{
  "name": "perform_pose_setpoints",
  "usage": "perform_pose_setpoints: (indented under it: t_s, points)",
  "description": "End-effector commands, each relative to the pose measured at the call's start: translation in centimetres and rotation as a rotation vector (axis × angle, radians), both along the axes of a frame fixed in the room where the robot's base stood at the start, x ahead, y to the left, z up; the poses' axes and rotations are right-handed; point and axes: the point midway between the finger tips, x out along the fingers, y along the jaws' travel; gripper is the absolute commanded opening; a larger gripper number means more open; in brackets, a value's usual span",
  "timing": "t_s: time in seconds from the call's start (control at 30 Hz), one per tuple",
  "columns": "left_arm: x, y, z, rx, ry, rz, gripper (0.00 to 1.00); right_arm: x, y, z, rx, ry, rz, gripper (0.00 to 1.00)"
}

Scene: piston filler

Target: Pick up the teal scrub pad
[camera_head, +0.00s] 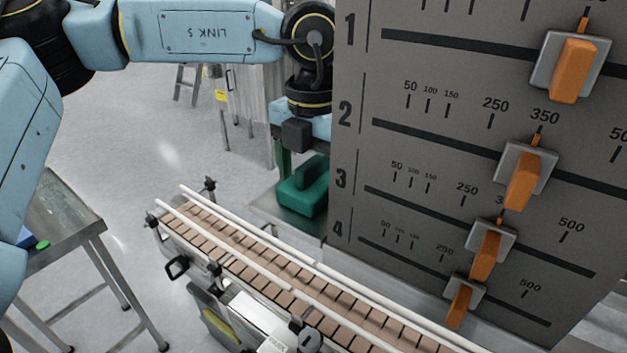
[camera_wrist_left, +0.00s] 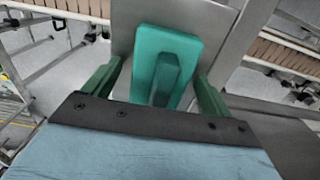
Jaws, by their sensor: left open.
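The teal scrub pad (camera_head: 304,192) has a raised grip block on top and lies on a small metal shelf beside the grey panel. In the left wrist view the pad (camera_wrist_left: 181,48) lies ahead of the jaws, with its raised block facing me. My left gripper (camera_head: 298,163) is open just above the pad, and its right part is hidden by the panel edge. In the wrist view the green fingers of my left gripper (camera_wrist_left: 158,73) show on either side of the pad, apart from it. My right gripper is not in view.
The grey panel (camera_head: 352,145) with numbered slots and orange slider knobs stands close at the right of the left wrist. A conveyor (camera_head: 290,278) with white rails runs in front of the shelf. A metal table (camera_head: 65,215) stands at the left. Floor between is clear.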

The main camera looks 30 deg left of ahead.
Motion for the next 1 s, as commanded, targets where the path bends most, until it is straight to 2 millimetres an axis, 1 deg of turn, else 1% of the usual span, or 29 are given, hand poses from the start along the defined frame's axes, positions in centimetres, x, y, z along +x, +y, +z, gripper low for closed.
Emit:
perform_pose_setpoints:
  t_s: [0.03, 0.07, 0.4, 0.63, 0.77, 0.87, 1.0]
  points:
    - [0.0, 0.0, 0.0, 0.0, 0.0, 0.0, 0.85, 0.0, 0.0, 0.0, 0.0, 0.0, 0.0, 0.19]
    - [0.0, 0.0, 0.0, 0.0, 0.0, 0.0, 0.81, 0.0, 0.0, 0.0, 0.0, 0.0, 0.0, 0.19]
    - [0.0, 0.0, 0.1, 0.0, 0.0, 0.0, 0.36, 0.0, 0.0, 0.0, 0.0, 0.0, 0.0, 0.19]
    - [0.0, 0.0, 0.1, 0.0, 0.0, 0.0, 0.36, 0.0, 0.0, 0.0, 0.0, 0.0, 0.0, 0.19]
    - [0.0, 0.0, 0.6, 0.0, -0.002, 0.0, 0.36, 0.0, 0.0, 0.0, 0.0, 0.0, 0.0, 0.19]
    - [0.1, -0.1, 1.4, 0.0, -0.003, 0.0, 0.36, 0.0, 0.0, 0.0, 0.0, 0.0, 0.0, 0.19]
    - [0.1, 0.0, 3.5, -0.001, -0.004, -0.001, 0.36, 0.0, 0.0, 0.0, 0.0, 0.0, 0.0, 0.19]
